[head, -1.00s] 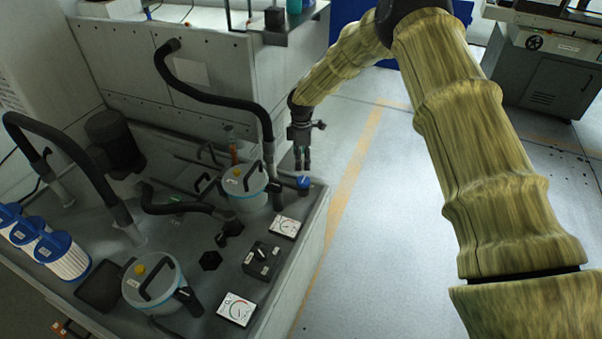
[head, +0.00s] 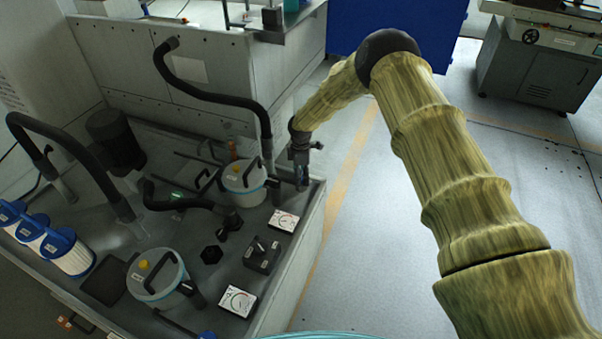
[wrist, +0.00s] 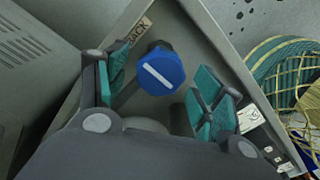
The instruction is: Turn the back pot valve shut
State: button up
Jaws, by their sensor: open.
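The back pot valve is a blue hexagonal knob (wrist: 161,71) with a white bar running from upper left to lower right. A "BACK" label (wrist: 137,29) lies beside it. The valve sits at the bench's right edge, near the back pot (head: 243,184). My gripper (head: 302,181) is right above it and mostly hides it in the head view. In the wrist view, my gripper (wrist: 172,80) is open, with one teal-padded finger on each side of the knob. Gaps show between the pads and the knob, and I see no contact.
The front pot (head: 157,278) stands nearer, with another blue knob (head: 207,334) at the picture's bottom edge. Black hoses (head: 215,95) arch over the bench. Gauges (head: 284,221) and a black switch box (head: 262,254) lie nearby. Open floor (head: 390,230) lies right of the bench.

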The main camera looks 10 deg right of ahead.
jog(key=shift+f, duration=0.1)
jog(key=c, duration=1)
